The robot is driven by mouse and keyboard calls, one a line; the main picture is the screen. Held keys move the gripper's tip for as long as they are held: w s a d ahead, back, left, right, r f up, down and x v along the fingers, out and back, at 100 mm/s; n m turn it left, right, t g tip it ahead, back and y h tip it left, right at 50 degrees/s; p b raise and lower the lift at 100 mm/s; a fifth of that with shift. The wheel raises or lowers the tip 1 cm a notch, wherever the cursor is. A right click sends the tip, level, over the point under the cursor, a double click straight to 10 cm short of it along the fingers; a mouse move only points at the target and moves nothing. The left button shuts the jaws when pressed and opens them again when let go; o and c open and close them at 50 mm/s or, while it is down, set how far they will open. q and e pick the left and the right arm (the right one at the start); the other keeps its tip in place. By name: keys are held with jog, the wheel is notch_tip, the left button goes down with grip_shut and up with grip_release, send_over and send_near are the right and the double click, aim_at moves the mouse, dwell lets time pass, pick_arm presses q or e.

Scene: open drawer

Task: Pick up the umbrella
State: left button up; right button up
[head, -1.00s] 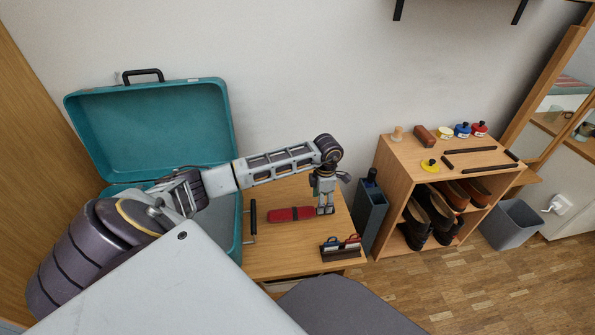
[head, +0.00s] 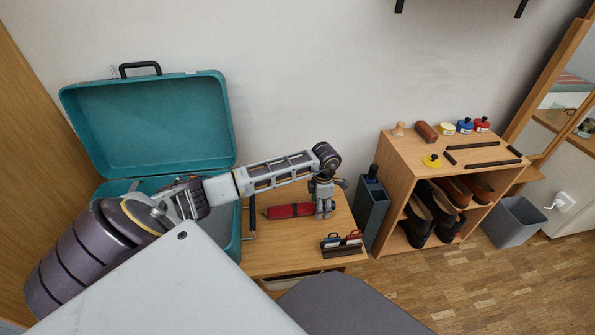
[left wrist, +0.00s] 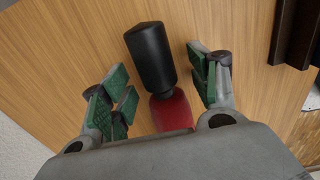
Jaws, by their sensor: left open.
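The folded umbrella has a red body (head: 290,210) with a dark band and lies on the wooden table top (head: 275,255). In the left wrist view its black handle (left wrist: 150,55) and part of the red body (left wrist: 172,113) show between my fingers. My left gripper (head: 323,212) is open and points down at the umbrella's right end. In the left wrist view the left gripper (left wrist: 160,88) has its green pads on both sides of the umbrella, with gaps beside it. The rest of the red body is hidden by the gripper there. My right gripper is not in view.
An open teal suitcase (head: 150,125) stands left of the umbrella. A small dark holder (head: 343,249) with coloured items is at the table's front. A blue-grey bin (head: 371,212) stands right of the table, beside a wooden shoe shelf (head: 397,170).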

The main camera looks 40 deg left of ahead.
pick_arm(q)
jog(key=shift+c, duration=0.4)
jog(key=c, duration=1.2)
jog(key=shift+r, duration=0.2)
jog(key=shift+r+p, duration=0.3)
jog(key=shift+r, duration=0.25)
notch_tip(320, 180, up, 8)
jog(key=shift+f+p, duration=0.2)
jog(key=shift+p, duration=1.05)
jog(key=shift+r, duration=0.55)
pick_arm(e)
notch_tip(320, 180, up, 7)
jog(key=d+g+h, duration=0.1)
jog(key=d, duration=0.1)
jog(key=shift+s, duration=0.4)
